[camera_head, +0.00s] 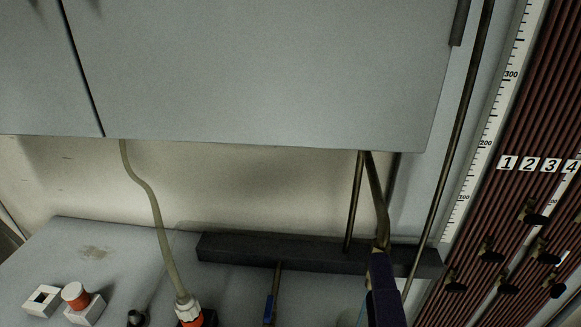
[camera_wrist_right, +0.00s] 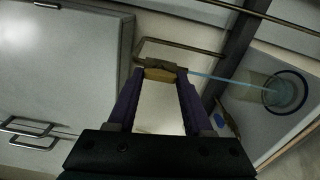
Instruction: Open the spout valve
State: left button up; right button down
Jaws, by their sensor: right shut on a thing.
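My right gripper (camera_wrist_right: 160,78) has its two purple fingers on either side of the brass-coloured spout valve (camera_wrist_right: 160,66), at the end of a bent metal pipe (camera_wrist_right: 185,45). It is shut on that piece. In the head view, the right gripper (camera_head: 380,256) shows as a purple finger at the bottom, just below a brass-coloured pipe (camera_head: 376,190); the valve itself is hard to make out there. A thin pale-blue stream (camera_wrist_right: 225,81) runs from the spout side to a round clear vessel (camera_wrist_right: 268,92) at the right. My left gripper is not in view.
A large grey cabinet (camera_head: 250,70) hangs above. A dark bar (camera_head: 290,254) lies across the bench. A clear hose (camera_head: 155,215) runs down to an orange fitting (camera_head: 190,315). A blue-handled valve (camera_head: 270,308) stands nearby. Numbered tubes (camera_head: 540,165) with taps are at right.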

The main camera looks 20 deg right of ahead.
dwell(0.8)
jog(key=shift+c, duration=1.6)
grip_release()
jog(key=b+v, duration=0.1)
jog(key=v, duration=0.9)
